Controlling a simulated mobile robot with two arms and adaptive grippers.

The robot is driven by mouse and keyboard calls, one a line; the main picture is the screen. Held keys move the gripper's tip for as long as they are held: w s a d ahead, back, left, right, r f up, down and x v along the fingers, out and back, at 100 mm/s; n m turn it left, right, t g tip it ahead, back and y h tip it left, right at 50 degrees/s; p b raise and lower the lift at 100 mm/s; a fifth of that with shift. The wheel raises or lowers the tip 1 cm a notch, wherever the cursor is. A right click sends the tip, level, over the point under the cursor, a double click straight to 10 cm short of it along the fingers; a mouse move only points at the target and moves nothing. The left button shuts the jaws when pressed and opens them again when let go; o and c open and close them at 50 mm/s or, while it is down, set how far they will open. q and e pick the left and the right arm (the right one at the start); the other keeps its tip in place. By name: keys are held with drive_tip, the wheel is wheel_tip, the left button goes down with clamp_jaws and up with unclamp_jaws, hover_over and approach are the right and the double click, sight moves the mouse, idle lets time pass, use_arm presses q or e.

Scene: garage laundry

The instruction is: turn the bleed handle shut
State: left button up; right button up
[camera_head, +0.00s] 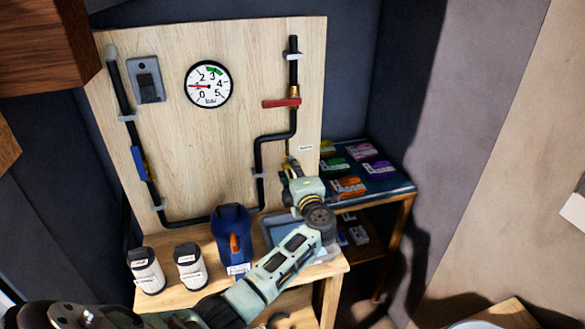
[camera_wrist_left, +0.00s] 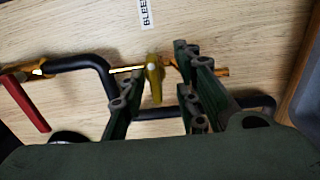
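The bleed handle (camera_wrist_left: 154,78) is a small yellow lever on a thin brass pipe (camera_wrist_left: 214,71), under a "BLEE…" label (camera_wrist_left: 145,12) in the left wrist view. It lies crosswise to that pipe. My left gripper (camera_wrist_left: 156,88) is open, with one finger on each side of the handle and a visible gap to the left finger. In the head view my left gripper (camera_head: 293,168) is at the board's lower right and mostly hides the handle. My right gripper is not in view.
The wooden board (camera_head: 210,140) carries black pipes, a red lever (camera_head: 282,103), a blue lever (camera_head: 139,163), a gauge (camera_head: 208,85) reading near 1 and a grey switch box (camera_head: 146,80). Below stand two white canisters (camera_head: 190,266), a blue jug (camera_head: 232,238) and a tray (camera_head: 277,222).

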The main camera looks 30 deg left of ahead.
use_arm(q)
drive_tip(key=shift+r, duration=0.15)
drive_tip(key=v, duration=1.2)
idle(0.3)
